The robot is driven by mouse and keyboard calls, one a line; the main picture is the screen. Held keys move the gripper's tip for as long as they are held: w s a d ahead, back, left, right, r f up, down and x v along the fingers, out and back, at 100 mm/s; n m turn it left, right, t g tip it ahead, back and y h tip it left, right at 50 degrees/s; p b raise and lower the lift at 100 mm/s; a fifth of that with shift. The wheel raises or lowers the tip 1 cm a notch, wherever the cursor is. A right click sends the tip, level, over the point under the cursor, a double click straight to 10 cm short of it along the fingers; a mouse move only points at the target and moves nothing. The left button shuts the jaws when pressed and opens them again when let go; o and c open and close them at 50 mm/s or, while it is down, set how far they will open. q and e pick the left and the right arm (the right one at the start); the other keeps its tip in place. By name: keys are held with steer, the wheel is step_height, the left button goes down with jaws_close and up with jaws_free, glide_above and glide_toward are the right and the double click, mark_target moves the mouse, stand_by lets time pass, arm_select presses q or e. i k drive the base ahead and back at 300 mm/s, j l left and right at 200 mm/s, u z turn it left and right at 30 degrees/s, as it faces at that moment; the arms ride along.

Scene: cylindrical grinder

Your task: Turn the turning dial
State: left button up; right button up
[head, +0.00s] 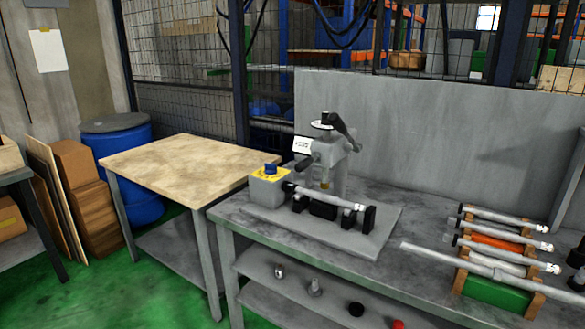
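The cylindrical grinder (325,165) stands on the grey workbench right of centre. A small blue knob (271,169), which looks like a dial, sits on a yellow plate on top of a grey box (267,189) at its left end. A round disc (321,125) with a dark crank arm tops the grinder's column. I cannot tell for sure which part is the turning dial. A metal rod (325,196) lies across the machine's front supports. Neither of my grippers is in view.
Several rods (490,241) lie in a rack on the right of the bench (380,272). A long rod sticks out leftward there. A wooden-topped table (175,165) adjoins the bench at left. A grey panel (440,125) stands behind. Green floor (165,275) lies free in front.

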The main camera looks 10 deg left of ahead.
mark_target(271, 169)
steer(key=i+j+z, duration=0.25)
steer(key=j+z, duration=0.25)
steer(key=i+j+z, duration=0.25)
steer(key=j, duration=0.2)
steer(key=k, duration=0.1)
